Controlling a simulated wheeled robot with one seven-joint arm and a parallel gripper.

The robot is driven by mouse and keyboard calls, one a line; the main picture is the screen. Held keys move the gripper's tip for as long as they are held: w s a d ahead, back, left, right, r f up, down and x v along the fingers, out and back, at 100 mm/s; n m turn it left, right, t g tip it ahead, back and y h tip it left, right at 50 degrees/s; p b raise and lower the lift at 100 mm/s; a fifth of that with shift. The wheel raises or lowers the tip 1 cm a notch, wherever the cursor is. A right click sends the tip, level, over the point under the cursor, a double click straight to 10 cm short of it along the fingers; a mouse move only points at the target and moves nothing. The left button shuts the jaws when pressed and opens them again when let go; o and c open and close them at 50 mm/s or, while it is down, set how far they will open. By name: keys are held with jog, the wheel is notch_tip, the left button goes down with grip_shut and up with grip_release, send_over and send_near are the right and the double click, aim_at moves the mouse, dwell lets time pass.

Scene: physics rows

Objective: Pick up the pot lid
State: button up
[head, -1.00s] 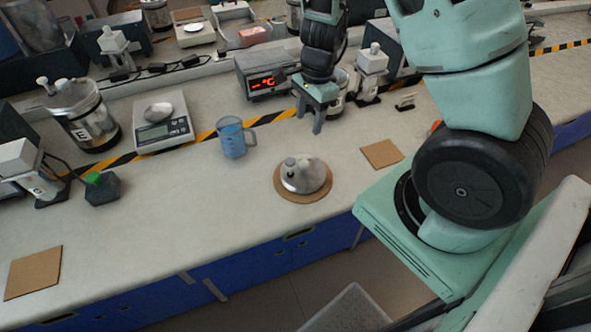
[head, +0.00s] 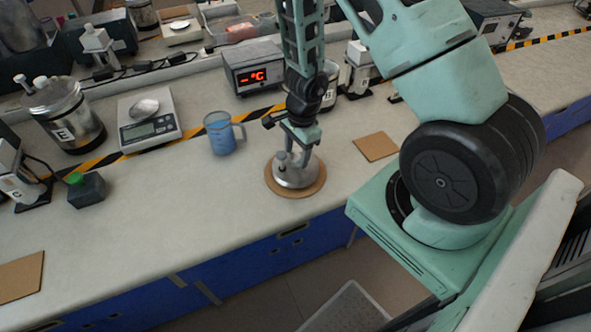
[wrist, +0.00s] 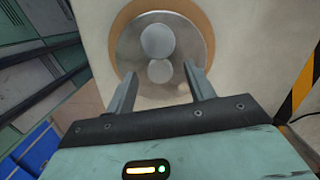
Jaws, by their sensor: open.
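The pot lid (head: 298,177) is a shiny metal disc with a round knob, lying on a round brown mat (head: 275,187) near the bench's front edge. In the wrist view the lid (wrist: 185,55) shows from above, with two round knob-like shapes in its middle. My gripper (head: 298,157) is right over the lid, pointing down. In the wrist view its two fingers (wrist: 160,85) are apart, one on each side of the lower round shape. Nothing is held between them. Whether the fingertips touch the lid cannot be told.
A blue measuring jug (head: 220,135) stands left of the lid. A square brown mat (head: 376,146) lies to the right. A scale (head: 150,122), a metal canister (head: 66,118) and a red-lit display box (head: 254,68) stand behind.

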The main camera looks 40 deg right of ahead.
jog(key=shift+f, duration=0.25)
grip_shut()
jog(key=shift+r, duration=0.1)
